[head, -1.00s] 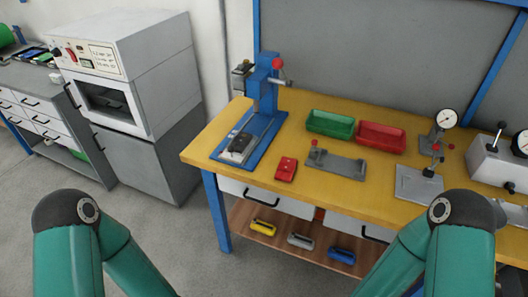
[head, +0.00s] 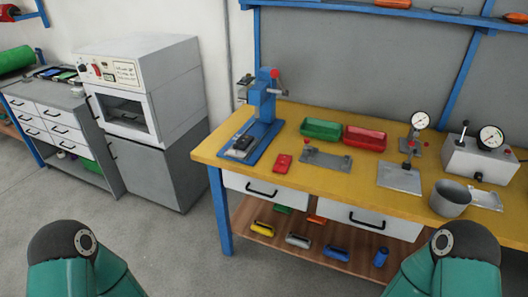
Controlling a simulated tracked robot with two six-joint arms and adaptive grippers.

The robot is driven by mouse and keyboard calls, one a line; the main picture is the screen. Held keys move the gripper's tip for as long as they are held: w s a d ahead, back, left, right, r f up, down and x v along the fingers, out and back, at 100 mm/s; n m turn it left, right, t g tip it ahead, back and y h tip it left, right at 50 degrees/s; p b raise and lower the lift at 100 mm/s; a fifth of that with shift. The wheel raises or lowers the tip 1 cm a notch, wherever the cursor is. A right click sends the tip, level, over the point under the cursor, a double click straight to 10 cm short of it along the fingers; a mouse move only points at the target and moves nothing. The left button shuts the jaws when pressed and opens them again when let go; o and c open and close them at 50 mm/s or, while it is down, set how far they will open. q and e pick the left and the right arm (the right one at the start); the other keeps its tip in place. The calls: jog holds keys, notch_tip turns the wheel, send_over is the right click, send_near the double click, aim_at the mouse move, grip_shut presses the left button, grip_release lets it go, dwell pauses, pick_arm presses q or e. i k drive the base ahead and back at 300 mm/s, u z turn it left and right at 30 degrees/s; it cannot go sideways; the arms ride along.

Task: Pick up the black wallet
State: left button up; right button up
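I cannot make out a black wallet for certain. Several small flat items, some dark and some green or blue, lie in a row (head: 58,73) on top of the grey drawer bench at the far left; they are too small to tell apart. A small black object (head: 242,143) sits on the base of the blue press on the yellow bench. Only the green links and dark joints of my two arms show at the bottom corners of the head view. Both of my grippers are out of view.
The yellow workbench (head: 345,178) holds a blue press (head: 264,105), a green tray (head: 321,129), a red tray (head: 365,138), a red case (head: 283,163) and gauges. A grey oven cabinet (head: 150,120) stands left of it. Grey floor (head: 165,240) is clear in front.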

aim_at(244, 141)
jog(key=u, duration=0.15)
jog(key=i, duration=0.8)
jog(key=z, duration=0.25)
jog(key=k, duration=0.75)
jog(key=u, duration=0.25)
jog(key=i, duration=0.8)
jog(key=k, duration=0.1)
jog(key=u, duration=0.05)
